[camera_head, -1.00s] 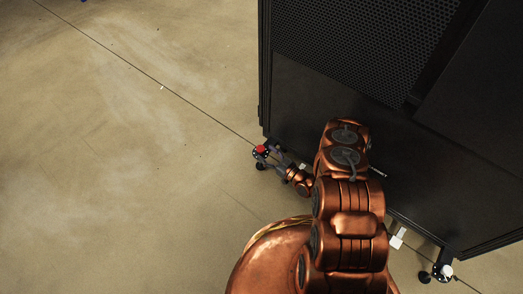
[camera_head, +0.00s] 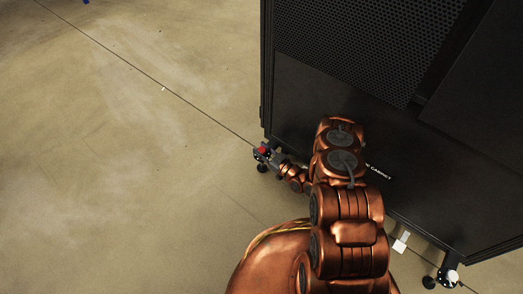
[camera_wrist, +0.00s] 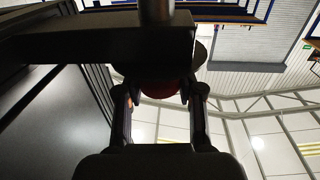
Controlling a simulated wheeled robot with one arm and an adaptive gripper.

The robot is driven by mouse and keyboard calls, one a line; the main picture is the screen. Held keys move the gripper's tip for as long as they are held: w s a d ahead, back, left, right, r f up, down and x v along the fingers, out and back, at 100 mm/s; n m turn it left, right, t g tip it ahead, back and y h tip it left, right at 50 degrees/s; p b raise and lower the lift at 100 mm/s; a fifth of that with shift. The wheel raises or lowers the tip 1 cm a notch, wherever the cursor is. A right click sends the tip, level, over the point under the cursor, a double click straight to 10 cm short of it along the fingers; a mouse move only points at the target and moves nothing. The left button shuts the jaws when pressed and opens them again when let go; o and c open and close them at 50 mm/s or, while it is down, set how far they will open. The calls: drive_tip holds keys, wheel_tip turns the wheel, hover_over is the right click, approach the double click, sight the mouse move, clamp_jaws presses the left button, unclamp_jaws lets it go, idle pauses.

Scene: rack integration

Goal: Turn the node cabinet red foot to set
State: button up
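The red foot (camera_head: 262,150) is at the near left bottom corner of the dark node cabinet (camera_head: 310,110), close to the floor. My gripper (camera_head: 271,157) is low beside that corner, reaching the foot from the right. In the wrist view, the round red part of the foot (camera_wrist: 160,88) lies between the two fingers of my gripper (camera_wrist: 160,97), under a dark bracket of the cabinet (camera_wrist: 90,42). The fingers stand apart, one on each side of the red part. Shadow hides whether they press on it.
Another foot (camera_head: 449,278) with a white top stands at the cabinet's right corner, and a white tag (camera_head: 401,243) hangs along the bottom edge. The cabinet wall is close behind my arm. The floor (camera_head: 110,170) to the left is clear.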

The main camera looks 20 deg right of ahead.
drive_tip(key=c, duration=0.5)
drive_tip(key=shift+c, duration=0.2)
